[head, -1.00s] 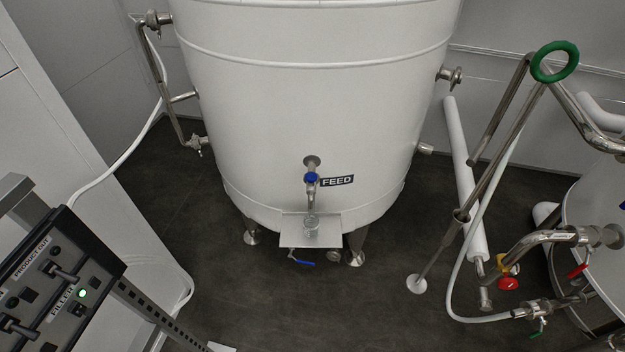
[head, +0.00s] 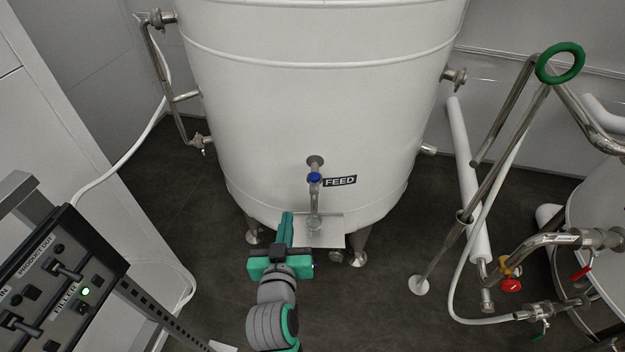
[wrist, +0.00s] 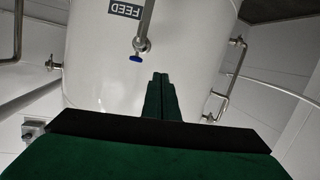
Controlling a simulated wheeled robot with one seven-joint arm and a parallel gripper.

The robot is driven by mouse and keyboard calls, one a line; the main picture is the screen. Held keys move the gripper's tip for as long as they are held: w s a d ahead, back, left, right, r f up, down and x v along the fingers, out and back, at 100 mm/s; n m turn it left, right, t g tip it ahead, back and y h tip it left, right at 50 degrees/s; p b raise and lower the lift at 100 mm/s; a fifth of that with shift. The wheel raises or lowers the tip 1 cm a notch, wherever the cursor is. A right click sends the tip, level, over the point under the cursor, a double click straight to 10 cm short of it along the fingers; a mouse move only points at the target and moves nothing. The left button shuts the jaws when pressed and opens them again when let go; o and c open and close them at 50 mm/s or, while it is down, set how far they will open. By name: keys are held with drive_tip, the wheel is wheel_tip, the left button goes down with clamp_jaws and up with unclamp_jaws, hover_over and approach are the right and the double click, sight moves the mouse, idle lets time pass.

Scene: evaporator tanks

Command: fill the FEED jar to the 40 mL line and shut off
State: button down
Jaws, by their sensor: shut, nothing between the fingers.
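The FEED tap with its blue handle (head: 314,177) sticks out of the white tank's front, beside the FEED label (head: 340,181). Its spout points down over a small clear jar (head: 314,223) on a light shelf (head: 330,238). The jar's level and 40 mL line are too small to read. My gripper (head: 287,216) is shut and empty, left of the jar and below the blue handle. In the wrist view, which is upside down, my fingertips (wrist: 160,76) are together and apart from the blue handle (wrist: 136,59). The jar is out of that view.
A control panel (head: 60,275) with a lit green FILLER light stands at the left. A pipe with a green handwheel (head: 560,63) and another tank's valves (head: 510,285) stand at the right. Dark floor (head: 390,300) is open between.

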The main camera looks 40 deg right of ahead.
drive_tip(key=d+r+m+g+h, duration=0.2)
drive_tip(key=d+r+m, duration=0.2)
drive_tip(key=d+r, duration=0.2)
drive_tip(key=shift+w+r, duration=0.15)
drive_tip(key=shift+r, duration=0.45)
drive_tip(key=shift+w, duration=0.15)
hover_over(314, 177)
drive_tip(key=s+a, duration=0.1)
drive_tip(key=s, duration=0.2)
wheel_tip(314, 177, down, 2)
drive_tip(key=f, duration=0.3)
drive_tip(key=shift+w+a+f, duration=0.15)
drive_tip(key=shift+a+f, duration=0.15)
drive_tip(key=shift+f, duration=0.45)
drive_tip(key=shift+w+a, duration=0.1)
